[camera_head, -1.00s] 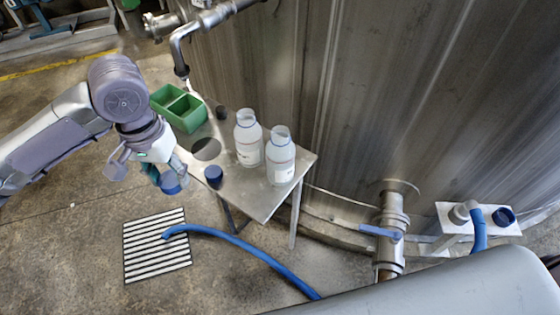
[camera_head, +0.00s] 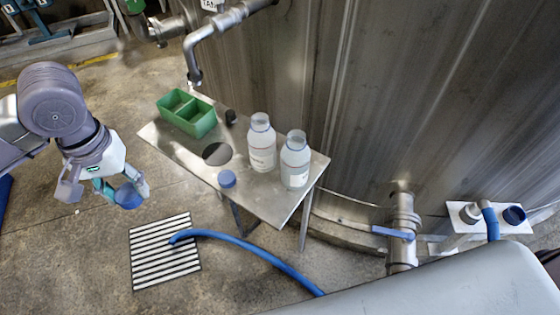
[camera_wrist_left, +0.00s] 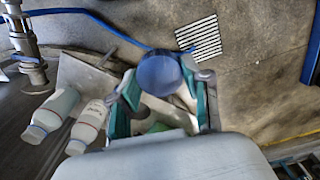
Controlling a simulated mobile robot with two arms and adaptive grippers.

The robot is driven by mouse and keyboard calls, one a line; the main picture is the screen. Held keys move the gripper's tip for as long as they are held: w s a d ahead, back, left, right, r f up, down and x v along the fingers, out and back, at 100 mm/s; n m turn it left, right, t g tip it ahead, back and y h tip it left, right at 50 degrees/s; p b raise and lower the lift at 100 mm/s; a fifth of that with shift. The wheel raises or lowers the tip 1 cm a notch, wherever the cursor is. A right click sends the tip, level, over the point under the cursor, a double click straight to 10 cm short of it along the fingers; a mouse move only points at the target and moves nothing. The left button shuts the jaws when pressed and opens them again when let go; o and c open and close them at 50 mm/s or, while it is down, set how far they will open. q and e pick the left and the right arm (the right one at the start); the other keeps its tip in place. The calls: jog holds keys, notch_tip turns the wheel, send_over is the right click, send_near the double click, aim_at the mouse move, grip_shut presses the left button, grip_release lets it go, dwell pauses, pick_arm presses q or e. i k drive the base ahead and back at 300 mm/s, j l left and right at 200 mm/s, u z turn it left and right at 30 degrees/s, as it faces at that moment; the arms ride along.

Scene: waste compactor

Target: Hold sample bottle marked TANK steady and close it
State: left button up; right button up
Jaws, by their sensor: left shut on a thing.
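Two white translucent bottles stand upright on the steel table (camera_head: 160,145), the left bottle (camera_head: 262,145) and the right bottle (camera_head: 295,160). Both have labels too small to read, so I cannot tell which is TANK. Both look open at the top, with no blue cap on them. My left gripper (camera_head: 124,190) is shut on a blue cap (camera_head: 128,197), held in the air left of the table and apart from the bottles. The held cap fills the jaws in the left wrist view (camera_wrist_left: 158,74). A second blue cap (camera_head: 227,179) lies on the table's front edge. My right gripper is not in view.
A green two-part box (camera_head: 188,118) and a small black object (camera_head: 231,117) are at the table's back left, near a dark round spot (camera_head: 217,154). A steel tank (camera_head: 400,90) rises behind. A floor grate (camera_head: 165,255) and blue hose (camera_head: 250,250) lie in front.

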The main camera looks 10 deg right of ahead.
aim_at(295, 154)
jog(key=i+j, duration=0.15)
jog(key=j, duration=0.25)
jog(key=i+j, duration=0.15)
jog(key=j, duration=0.25)
jog(key=i+j, duration=0.15)
jog(key=j, duration=0.25)
jog(key=z, duration=1.6)
